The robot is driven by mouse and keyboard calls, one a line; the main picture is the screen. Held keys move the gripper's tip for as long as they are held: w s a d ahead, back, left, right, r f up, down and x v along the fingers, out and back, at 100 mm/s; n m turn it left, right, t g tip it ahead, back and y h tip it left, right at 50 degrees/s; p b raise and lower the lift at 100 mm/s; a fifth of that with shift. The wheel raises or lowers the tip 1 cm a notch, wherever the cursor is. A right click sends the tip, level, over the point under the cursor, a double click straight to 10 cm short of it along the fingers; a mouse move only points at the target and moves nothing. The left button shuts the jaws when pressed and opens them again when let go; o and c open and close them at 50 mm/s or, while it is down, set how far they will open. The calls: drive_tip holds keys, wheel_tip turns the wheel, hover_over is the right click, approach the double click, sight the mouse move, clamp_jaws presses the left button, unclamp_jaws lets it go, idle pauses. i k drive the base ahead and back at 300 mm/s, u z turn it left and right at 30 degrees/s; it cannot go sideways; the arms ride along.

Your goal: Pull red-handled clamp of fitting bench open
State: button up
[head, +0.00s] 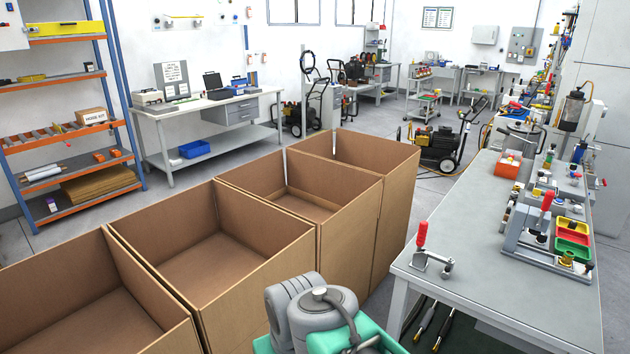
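The grey-topped bench (480,245) runs along the right side. A toggle clamp (430,261) is mounted near its left front edge. Its red handle (421,235) stands nearly upright, and its metal arm reaches right, low over the bench top. A second red handle (547,200) stands upright, tilted slightly right, on a grey fixture (535,240) farther right. I cannot tell which clamp the task names. My gripper cannot be made out; only grey and green parts of my own body show at the bottom centre.
Open, empty cardboard boxes (345,235) stand in a row left of the bench. Red, yellow and green bins (572,240) sit by the fixture. Tools (428,320) lie below the bench top. Bare floor shows between the boxes and the bench, near a wheeled pressure washer (437,145).

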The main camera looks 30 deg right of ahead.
sight(423, 230)
drive_tip(key=z, duration=1.05)
drive_tip(key=i, duration=1)
drive_tip(key=z, duration=0.65)
drive_tip(key=i, duration=0.5)
drive_tip(key=k, duration=0.4)
drive_tip(key=z, duration=0.7)
drive_tip(key=i, duration=0.35)
drive_tip(key=u, duration=2.9)
